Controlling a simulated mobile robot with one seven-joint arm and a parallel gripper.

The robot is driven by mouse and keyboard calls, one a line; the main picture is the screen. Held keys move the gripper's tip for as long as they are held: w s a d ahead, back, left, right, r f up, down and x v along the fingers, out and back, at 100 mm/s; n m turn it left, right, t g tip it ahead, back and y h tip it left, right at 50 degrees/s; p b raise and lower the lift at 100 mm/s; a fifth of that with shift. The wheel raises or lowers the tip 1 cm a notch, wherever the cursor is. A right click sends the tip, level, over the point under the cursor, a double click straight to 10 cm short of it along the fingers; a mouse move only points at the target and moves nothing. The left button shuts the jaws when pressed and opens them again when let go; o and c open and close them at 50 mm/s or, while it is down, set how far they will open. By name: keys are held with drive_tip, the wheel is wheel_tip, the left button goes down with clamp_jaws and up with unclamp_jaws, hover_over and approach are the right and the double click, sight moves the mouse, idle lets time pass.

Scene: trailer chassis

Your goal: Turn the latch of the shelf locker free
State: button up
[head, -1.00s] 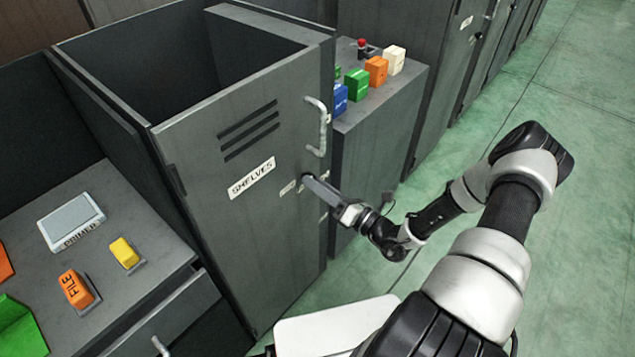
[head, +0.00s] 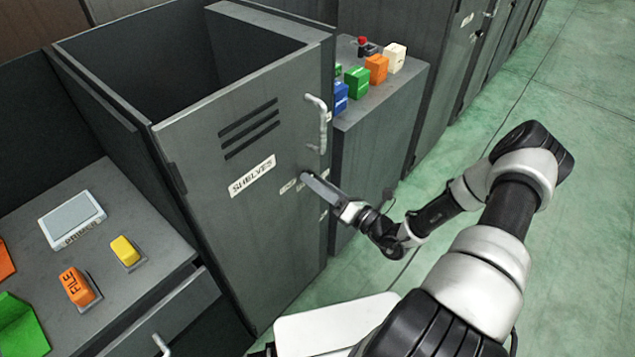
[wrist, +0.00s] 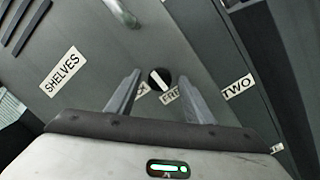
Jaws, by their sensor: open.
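The shelf locker (head: 235,230) is a dark grey cabinet with a closed front door labelled SHELVES, seen in the head view. Its latch (wrist: 160,79) is a small round black knob with a white bar, tilted in the wrist view. A FREE label (wrist: 170,96) sits just below it, and another label at its left is partly hidden by a finger. My gripper (wrist: 160,75) is open, one finger on each side of the knob; contact cannot be told. In the head view my gripper (head: 308,178) is at the door's right side and hides the knob.
A curved door handle (head: 318,125) is above my gripper. A TWO label (wrist: 238,88) lies right of the latch. Green floor is clear at right.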

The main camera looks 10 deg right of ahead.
drive_tip(key=shift+d, duration=0.1)
drive_tip(key=v, duration=1.7)
drive_tip(key=shift+s+r, duration=0.1)
drive_tip(key=shift+s, duration=0.05)
drive_tip(key=s+a+r+n+g+h, duration=0.2)
drive_tip(key=a+r+n+g, duration=0.25)
drive_tip(key=r+n, duration=0.35)
drive_tip(key=s+a+r+n+g+h, duration=0.1)
drive_tip(key=a+r+n+g, duration=0.2)
drive_tip(key=r+n+g, duration=0.5)
drive_tip(key=s+a+r+n+g+h, duration=0.2)
drive_tip(key=a+r+n+g, duration=0.2)
drive_tip(key=n, duration=0.7)
drive_tip(key=s+r+n+t+h+p, duration=0.2)
drive_tip(key=r+n+p, duration=0.3)
drive_tip(key=r, duration=0.8)
drive_tip(key=s+r+n+t+h+p, duration=0.3)
drive_tip(key=r+n+p, duration=0.3)
drive_tip(key=r, duration=0.8)
drive_tip(key=d+t+h+p, duration=0.1)
drive_tip(key=p, duration=0.2)
drive_tip(key=shift+s+r, duration=0.25)
drive_tip(key=shift+s, duration=0.1)
